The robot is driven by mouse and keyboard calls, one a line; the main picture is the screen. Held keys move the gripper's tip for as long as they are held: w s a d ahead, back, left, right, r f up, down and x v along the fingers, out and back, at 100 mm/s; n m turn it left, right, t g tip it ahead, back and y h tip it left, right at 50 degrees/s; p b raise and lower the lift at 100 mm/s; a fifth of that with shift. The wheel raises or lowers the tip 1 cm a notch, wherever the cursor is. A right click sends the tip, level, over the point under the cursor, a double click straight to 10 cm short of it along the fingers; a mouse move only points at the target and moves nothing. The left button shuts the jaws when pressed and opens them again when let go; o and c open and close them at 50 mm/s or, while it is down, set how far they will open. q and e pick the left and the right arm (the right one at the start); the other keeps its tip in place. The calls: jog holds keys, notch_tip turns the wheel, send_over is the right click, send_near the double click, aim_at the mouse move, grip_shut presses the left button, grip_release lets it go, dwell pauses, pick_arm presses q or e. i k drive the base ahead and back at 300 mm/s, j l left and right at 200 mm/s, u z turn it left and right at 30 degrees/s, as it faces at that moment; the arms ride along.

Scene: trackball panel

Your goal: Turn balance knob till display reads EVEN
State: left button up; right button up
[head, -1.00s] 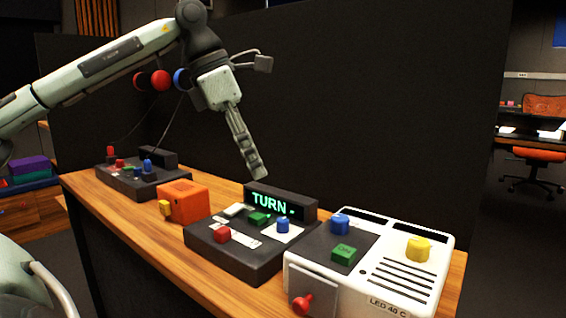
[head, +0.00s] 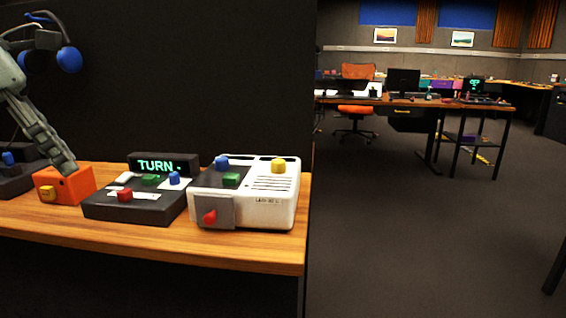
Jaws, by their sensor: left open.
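A black control panel (head: 132,211) stands on the wooden table, with a red knob (head: 125,195), a green knob (head: 151,179) and a blue knob (head: 174,178) on top. I cannot tell which one is the balance knob. Its raised display (head: 156,165) reads "TURN -" in green letters. My left gripper (head: 66,166) hangs down at the left, open, with its tips overlapping the top of an orange box in the picture. It is left of the panel and apart from its knobs. Its fingers are seen side-on. My right gripper is out of view.
The orange box (head: 72,190) with a yellow knob stands left of the panel. A white device (head: 270,210) with blue, green, yellow and red controls stands close on the right. Another dark panel (head: 18,182) is at the left edge. A dark partition (head: 200,80) rises behind the table.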

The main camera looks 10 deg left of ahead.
aim_at(175, 178)
jog(key=k, duration=0.9)
